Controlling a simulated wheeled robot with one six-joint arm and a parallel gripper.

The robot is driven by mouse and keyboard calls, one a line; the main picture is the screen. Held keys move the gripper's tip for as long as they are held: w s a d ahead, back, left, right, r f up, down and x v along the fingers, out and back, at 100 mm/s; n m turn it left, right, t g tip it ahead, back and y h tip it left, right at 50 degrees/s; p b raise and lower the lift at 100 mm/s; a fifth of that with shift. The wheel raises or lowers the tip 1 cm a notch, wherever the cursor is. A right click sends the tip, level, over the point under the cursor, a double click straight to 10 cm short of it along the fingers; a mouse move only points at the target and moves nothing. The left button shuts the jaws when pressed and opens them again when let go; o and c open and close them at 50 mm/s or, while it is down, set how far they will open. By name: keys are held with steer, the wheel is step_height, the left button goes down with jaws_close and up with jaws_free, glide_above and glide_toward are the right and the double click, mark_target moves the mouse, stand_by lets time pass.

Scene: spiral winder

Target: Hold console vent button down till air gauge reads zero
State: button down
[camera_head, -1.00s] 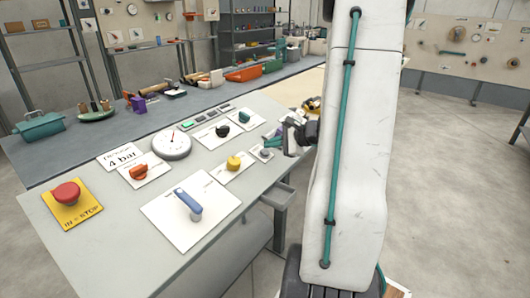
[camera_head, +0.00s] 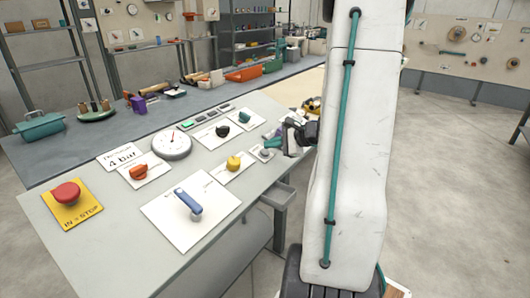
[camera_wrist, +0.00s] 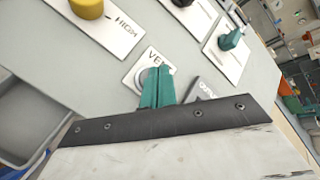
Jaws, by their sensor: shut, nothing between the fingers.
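The vent button (camera_head: 265,152) is a small grey round button on a white plate near the console's right edge. In the wrist view its plate (camera_wrist: 152,60) shows the start of a "VE" label, and the round button rim (camera_wrist: 139,79) is partly hidden behind my fingers. My gripper (camera_wrist: 158,72) has teal fingers shut together, with tips over the button. In the head view my gripper (camera_head: 272,142) is right beside the button; I cannot tell whether it touches or presses it. The air gauge (camera_head: 172,143) is a white round dial; its needle is too small to read.
The console also bears a red stop button (camera_head: 67,193), a blue lever (camera_head: 189,202), an orange knob (camera_head: 138,172) and a yellow knob (camera_head: 234,163). A black knob (camera_head: 222,130) and a teal knob (camera_head: 244,117) sit behind the vent button.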

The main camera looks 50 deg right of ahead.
steer(key=shift+w+f, duration=0.1)
steer(key=shift+f, duration=0.25)
steer(key=shift+w+f, duration=0.15)
steer(key=shift+f, duration=0.25)
stand_by(1.7)
steer(key=shift+r, duration=0.15)
stand_by(2.3)
steer(key=shift+s+r, duration=0.25)
steer(key=shift+r, duration=0.4)
steer(key=r, duration=0.1)
steer(key=s+r, duration=0.1)
steer(key=r, duration=0.2)
steer(key=shift+s+r, duration=0.3)
steer(key=shift+r, duration=0.1)
stand_by(0.4)
